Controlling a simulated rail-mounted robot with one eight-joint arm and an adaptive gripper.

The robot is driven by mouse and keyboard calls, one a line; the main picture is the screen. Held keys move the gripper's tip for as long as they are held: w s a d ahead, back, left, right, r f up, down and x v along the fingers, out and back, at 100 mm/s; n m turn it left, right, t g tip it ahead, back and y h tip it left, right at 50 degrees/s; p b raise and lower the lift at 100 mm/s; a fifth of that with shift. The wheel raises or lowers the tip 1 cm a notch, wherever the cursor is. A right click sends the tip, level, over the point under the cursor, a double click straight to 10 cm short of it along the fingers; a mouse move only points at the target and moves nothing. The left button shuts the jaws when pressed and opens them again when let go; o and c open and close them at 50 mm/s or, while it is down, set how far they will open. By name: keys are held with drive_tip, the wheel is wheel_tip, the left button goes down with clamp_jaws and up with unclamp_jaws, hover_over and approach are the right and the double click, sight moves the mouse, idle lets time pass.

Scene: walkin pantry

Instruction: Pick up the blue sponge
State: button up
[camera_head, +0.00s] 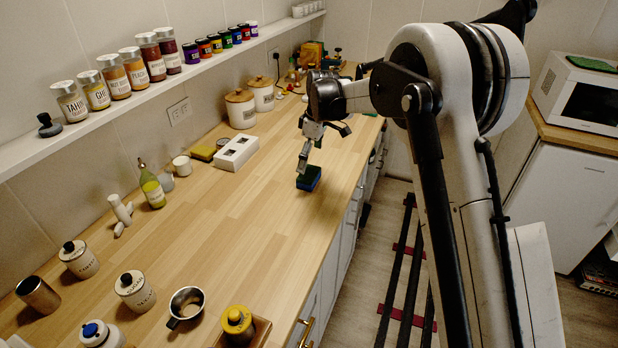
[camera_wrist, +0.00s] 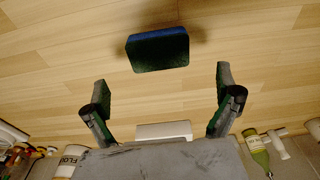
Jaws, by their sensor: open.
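The blue sponge (camera_head: 309,178) has a dark green top layer and a blue layer below. It lies on the wooden counter near the front edge. In the wrist view the sponge (camera_wrist: 158,50) shows mostly its green face, with a blue strip along its upper edge. My gripper (camera_head: 304,160) is just above and beside the sponge in the head view. In the wrist view my gripper (camera_wrist: 161,88) has its two fingers wide apart, with nothing between them. The sponge lies beyond the fingertips, roughly centred between them. I see no contact.
A white box with square openings (camera_head: 237,153) and a yellow sponge (camera_head: 203,153) are at the back of the counter. A green bottle (camera_head: 151,186) stands near the wall. Jars and a cup (camera_head: 186,306) stand at the near end. The counter around the blue sponge is clear.

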sight(309, 173)
drive_tip(key=shift+w+a+f+p, duration=0.1)
drive_tip(key=shift+f+p, duration=0.15)
drive_tip(key=shift+f, duration=1.7)
drive_tip(key=shift+w+a+f+p, duration=0.1)
drive_tip(key=shift+f+p, duration=0.15)
drive_tip(key=shift+f, duration=1.7)
drive_tip(key=shift+s, duration=0.1)
drive_tip(key=c, duration=0.8)
drive_tip(key=shift+r, duration=0.1)
drive_tip(key=shift+c, duration=0.4)
drive_tip(key=shift+r, duration=0.5)
wheel_tip(309, 173, up, 3)
drive_tip(key=shift+f+b, duration=0.1)
drive_tip(key=shift+b, duration=0.25)
drive_tip(key=s+a+r+b, duration=0.1)
drive_tip(key=s+a+r, duration=0.6)
drive_tip(key=s, duration=0.2)
drive_tip(key=shift+a, duration=0.25)
drive_tip(key=shift+o, duration=1.2)
drive_tip(key=c, duration=0.5)
